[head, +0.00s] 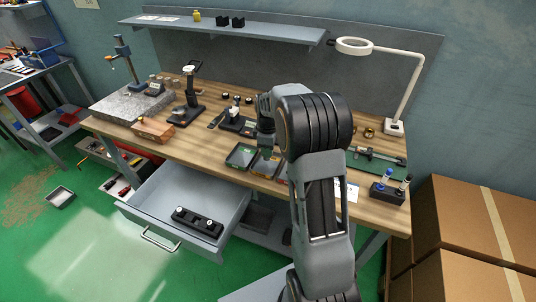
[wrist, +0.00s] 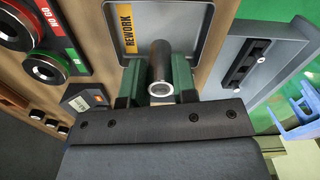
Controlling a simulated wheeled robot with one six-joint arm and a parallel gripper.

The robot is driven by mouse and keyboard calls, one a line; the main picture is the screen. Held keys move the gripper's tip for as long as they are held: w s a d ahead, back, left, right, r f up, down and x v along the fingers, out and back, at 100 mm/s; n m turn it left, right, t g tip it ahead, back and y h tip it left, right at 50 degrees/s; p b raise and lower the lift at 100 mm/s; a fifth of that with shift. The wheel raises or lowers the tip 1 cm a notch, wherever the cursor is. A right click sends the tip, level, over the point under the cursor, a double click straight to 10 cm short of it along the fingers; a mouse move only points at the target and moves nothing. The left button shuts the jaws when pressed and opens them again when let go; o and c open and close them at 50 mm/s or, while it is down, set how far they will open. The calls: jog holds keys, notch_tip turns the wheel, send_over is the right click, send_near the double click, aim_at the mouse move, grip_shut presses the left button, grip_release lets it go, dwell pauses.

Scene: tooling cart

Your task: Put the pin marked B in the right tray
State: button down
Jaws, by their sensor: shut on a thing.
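My gripper (wrist: 157,76) has its green fingers shut on a dark cylindrical pin (wrist: 160,62) with a bright ring at its near end. No letter on the pin is readable. In the wrist view, a grey tray (wrist: 214,12) with a yellow REWORK label (wrist: 130,28) lies just beyond the fingertips; I cannot tell the height between pin and tray. In the head view, my gripper (head: 266,143) is above the bench trays, with the pin hidden. A green-marked tray (head: 240,156) is to its left and a yellow-marked tray (head: 264,166) below it. My arm hides part of the row.
A block with red and green marked rings (wrist: 45,45) stands left in the wrist view. The open drawer (head: 160,203) juts out in front, holding a black fixture (head: 198,221).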

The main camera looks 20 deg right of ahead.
jog(key=shift+w+f, duration=0.15)
jog(key=shift+f, duration=1.45)
jog(key=shift+f, duration=0.1)
jog(key=shift+f, duration=0.15)
jog(key=c, duration=0.9)
grip_release()
